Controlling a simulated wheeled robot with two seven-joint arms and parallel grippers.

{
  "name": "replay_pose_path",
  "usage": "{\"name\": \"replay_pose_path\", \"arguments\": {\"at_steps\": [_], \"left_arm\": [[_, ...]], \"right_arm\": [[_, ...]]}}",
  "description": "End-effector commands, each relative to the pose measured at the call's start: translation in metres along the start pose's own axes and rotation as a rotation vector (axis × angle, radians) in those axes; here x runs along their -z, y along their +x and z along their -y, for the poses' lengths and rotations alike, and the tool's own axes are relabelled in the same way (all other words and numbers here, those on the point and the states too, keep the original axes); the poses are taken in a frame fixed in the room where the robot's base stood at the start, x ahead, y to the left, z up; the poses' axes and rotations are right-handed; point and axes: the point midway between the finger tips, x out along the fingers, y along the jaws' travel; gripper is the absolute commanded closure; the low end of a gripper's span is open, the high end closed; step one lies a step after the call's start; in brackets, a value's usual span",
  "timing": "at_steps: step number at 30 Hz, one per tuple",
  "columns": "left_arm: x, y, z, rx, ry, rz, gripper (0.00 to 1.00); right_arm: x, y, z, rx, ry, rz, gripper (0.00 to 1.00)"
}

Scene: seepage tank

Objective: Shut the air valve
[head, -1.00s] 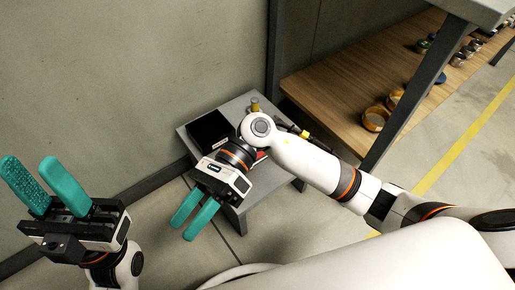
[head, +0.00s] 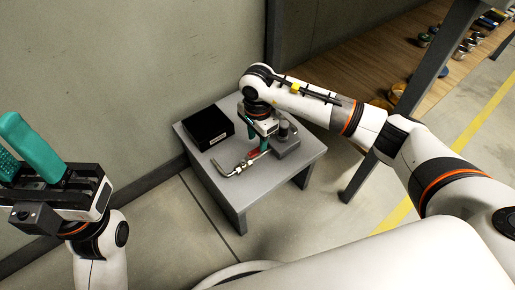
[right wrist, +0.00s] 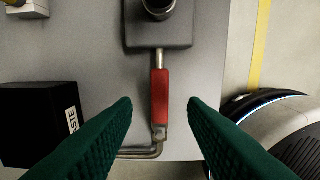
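The air valve's red handle (right wrist: 160,97) lies along a metal pipe in the right wrist view, below a grey block with a round fitting. In the head view the red handle (head: 254,154) is partly hidden by my right gripper (head: 258,144). My right gripper is open and points down over the valve. In the right wrist view its green fingertips (right wrist: 160,103) are on either side of the handle, with a gap on both sides. My left gripper (head: 22,145) is open and empty at the left edge, far from the valve.
The valve sits on a small grey table (head: 237,192) against the wall. A black box (head: 208,127) labelled as waste stands on its left part. A wooden shelf (head: 345,62) with several small items is behind, and a dark post (head: 366,168) stands to the right.

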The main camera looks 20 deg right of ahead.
Motion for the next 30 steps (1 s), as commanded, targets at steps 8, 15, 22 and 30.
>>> {"name": "replay_pose_path", "arguments": {"at_steps": [8, 15, 22, 30], "left_arm": [[0.001, 0.006, 0.001, 0.02, 0.006, 0.045, 0.64], [0.001, 0.008, 0.001, 0.022, 0.006, 0.049, 0.64], [0.001, 0.008, 0.001, 0.023, 0.006, 0.049, 0.64], [0.001, 0.008, 0.001, 0.023, 0.006, 0.049, 0.64]], "right_arm": [[0.0, 0.034, 0.0, -0.001, 0.0, 0.0, 0.61], [0.0, 0.035, 0.0, -0.001, 0.0, -0.001, 0.61], [0.0, 0.035, 0.0, -0.001, 0.0, -0.001, 0.82], [0.0, 0.035, 0.0, -0.001, 0.0, -0.001, 1.0]]}}
